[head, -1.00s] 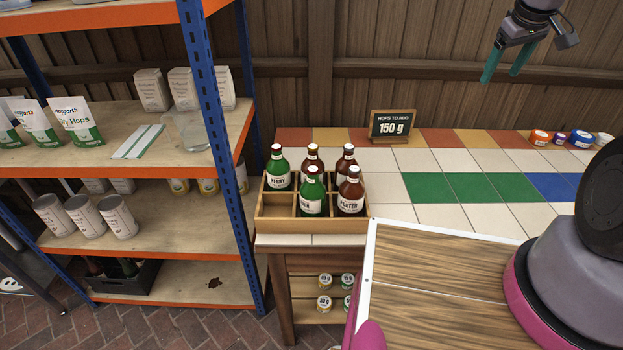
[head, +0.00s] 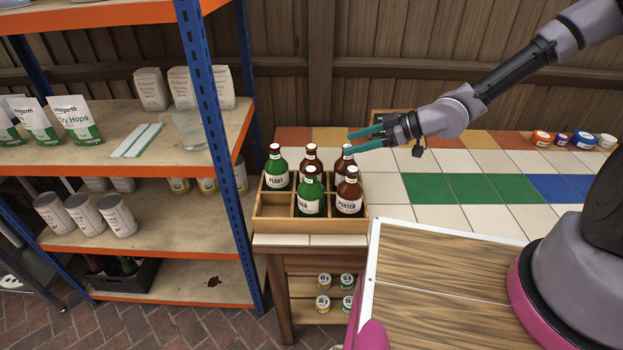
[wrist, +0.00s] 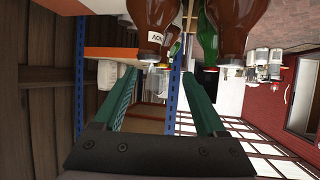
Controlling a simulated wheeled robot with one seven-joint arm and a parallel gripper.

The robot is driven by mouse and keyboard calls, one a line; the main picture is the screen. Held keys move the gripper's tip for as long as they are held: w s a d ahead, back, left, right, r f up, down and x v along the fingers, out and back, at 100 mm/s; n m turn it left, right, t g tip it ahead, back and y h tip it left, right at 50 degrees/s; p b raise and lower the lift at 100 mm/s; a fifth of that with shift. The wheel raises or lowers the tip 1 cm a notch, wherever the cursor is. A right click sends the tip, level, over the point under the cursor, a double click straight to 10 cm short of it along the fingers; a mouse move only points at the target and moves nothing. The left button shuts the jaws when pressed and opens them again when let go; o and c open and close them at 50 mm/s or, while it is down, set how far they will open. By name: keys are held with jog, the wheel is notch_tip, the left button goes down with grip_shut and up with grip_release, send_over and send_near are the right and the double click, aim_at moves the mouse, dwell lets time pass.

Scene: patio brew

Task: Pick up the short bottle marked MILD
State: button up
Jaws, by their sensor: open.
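Several capped bottles stand upright in a divided wooden crate (head: 310,226): a green one marked PERRY (head: 278,180), a brown one marked PORTER (head: 349,204), a green front one (head: 310,185), a brown back-middle one (head: 311,158) and a brown back-right one (head: 342,166). I cannot read MILD on any bottle. My gripper (head: 349,142) is open and empty, its teal fingers pointing left at the back-right bottle's top. In the wrist view, the open fingers (wrist: 158,100) show below brown bottles (wrist: 230,22) and green glass (wrist: 207,36), with nothing between the tips.
An orange and blue shelf rack (head: 120,205) with pouches and cans stands left of the crate. A sign (head: 388,121) is partly hidden behind my arm. Small tubs (head: 582,140) sit at the back right. The tiled counter (head: 450,162) is clear between crate and tubs.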

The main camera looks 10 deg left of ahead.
aim_at(316, 150)
jog(key=shift+s+a, duration=0.1)
jog(key=shift+a, duration=0.2)
jog(key=x, duration=1)
jog(key=shift+s+a+r, duration=0.15)
jog(key=shift+a, duration=0.2)
grip_shut()
jog(key=shift+r, duration=0.1)
dwell(0.8)
